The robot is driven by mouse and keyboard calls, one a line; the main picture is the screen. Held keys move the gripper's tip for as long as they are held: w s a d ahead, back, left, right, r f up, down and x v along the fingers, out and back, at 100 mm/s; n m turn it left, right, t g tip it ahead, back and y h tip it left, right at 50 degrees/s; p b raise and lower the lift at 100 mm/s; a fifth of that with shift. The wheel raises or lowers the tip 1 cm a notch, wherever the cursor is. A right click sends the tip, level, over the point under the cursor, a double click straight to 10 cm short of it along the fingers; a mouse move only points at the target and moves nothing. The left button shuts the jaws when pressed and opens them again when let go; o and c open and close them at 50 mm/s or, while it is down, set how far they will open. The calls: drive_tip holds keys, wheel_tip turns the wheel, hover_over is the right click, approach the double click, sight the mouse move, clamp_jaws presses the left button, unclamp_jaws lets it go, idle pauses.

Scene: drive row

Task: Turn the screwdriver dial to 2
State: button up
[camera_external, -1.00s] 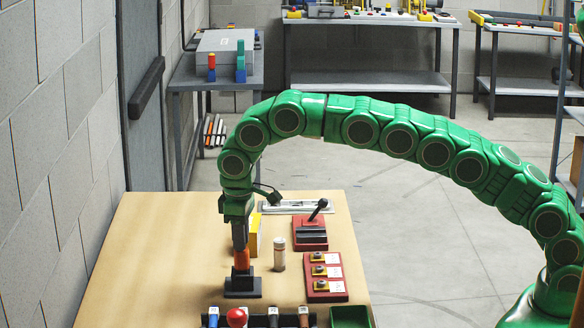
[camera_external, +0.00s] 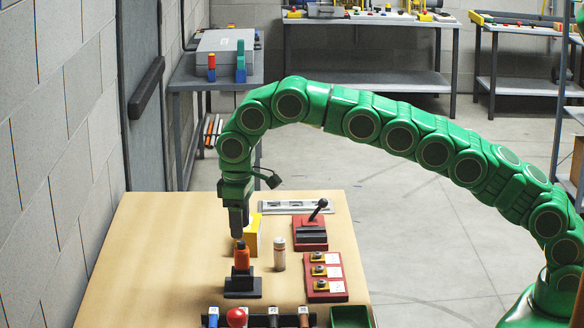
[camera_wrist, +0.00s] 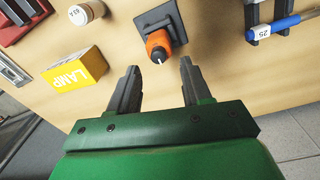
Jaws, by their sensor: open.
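The screwdriver (camera_external: 242,258) is orange with a dark tip. It stands upright in a black base (camera_external: 242,285) on the wooden table. In the wrist view the orange body (camera_wrist: 160,41) shows end-on with a small white mark, and its black base (camera_wrist: 156,16) is behind it. No dial number is readable. My gripper (camera_external: 238,230) is just above the screwdriver. In the wrist view its two dark fingers (camera_wrist: 158,70) are spread apart with nothing between them, and the screwdriver lies just beyond their tips.
A yellow box marked LAMP (camera_wrist: 75,70) and a pale bottle (camera_external: 280,254) stand close by on the right. Red fixtures (camera_external: 311,232) and (camera_external: 325,277) line the table's right side. A rack of tools (camera_external: 258,319) is at the front. The left tabletop (camera_external: 165,250) is clear.

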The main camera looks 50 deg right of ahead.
sight(241, 243)
drive_tip(key=shift+r, duration=1.9)
